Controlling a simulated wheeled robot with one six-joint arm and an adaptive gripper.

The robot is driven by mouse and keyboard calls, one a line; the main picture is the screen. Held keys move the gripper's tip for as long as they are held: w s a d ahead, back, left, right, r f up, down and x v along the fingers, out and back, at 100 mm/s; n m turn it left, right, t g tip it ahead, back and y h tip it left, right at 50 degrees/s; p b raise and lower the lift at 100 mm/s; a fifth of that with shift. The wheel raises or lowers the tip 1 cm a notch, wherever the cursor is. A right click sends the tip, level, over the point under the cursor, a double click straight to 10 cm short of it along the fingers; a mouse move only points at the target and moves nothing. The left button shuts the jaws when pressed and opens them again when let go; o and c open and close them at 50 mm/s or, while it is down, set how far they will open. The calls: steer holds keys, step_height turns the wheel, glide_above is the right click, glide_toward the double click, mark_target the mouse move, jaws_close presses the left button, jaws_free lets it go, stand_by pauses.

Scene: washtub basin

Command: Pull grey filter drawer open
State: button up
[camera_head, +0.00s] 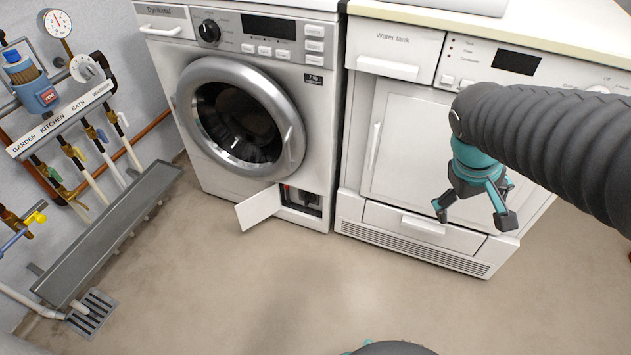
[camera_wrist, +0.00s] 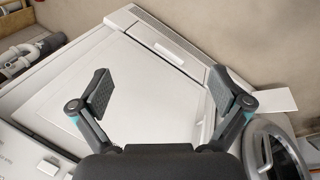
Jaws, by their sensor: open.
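The filter drawer (camera_head: 425,228) is a light grey-white front low on the dryer, under its large door panel (camera_head: 408,150). It has a pale bar handle (camera_head: 423,225) and looks closed. In the wrist view, the drawer shows near the top (camera_wrist: 160,42), turned over. My gripper (camera_head: 474,212) hangs in front of the dryer's right side, pointing down. Its two dark fingers are spread apart and empty. In the wrist view, my gripper (camera_wrist: 163,92) appears over the door panel, not touching the drawer handle (camera_wrist: 168,54).
A washing machine (camera_head: 245,110) stands left of the dryer. Its small lower flap (camera_head: 258,207) is open and sticks out, also in the wrist view (camera_wrist: 268,100). Pipes with valves and a trough (camera_head: 110,230) line the left wall. The floor (camera_head: 330,290) in front is clear.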

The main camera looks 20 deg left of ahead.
steer(key=w+a+f+n+t+h, duration=0.1)
steer(key=w+a+f+n+h, duration=0.3)
steer(key=w+a+f, duration=0.5)
steer(key=w+a+f+n+t+h, duration=0.15)
steer(key=w+a+f+n, duration=0.4)
steer(key=f, duration=0.55)
steer(key=a+f+n+t+y, duration=0.1)
steer(key=a+f+n+t, duration=0.2)
steer(key=a+f+n, duration=0.5)
steer(key=a+f+n+t, duration=0.2)
steer(key=a+f+t, duration=0.15)
steer(key=f, duration=0.85)
steer(key=a+f+n+t+y, duration=0.1)
steer(key=a+f+n+t, duration=0.2)
steer(key=a+f+n, duration=0.35)
steer(key=w+a+f+n+t+y, duration=0.2)
steer(key=a+n+t+y, duration=0.3)
steer(key=a, duration=0.5)
steer(key=shift+m+g+y, duration=0.25)
steer(key=shift+m+g, duration=0.35)
steer(key=w, duration=0.9)
steer(key=w+d, duration=0.1)
steer(key=w, duration=0.3)
steer(key=shift+w+d+r, duration=0.1)
steer(key=shift+w+r, duration=0.05)
steer(key=shift+r, duration=0.05)
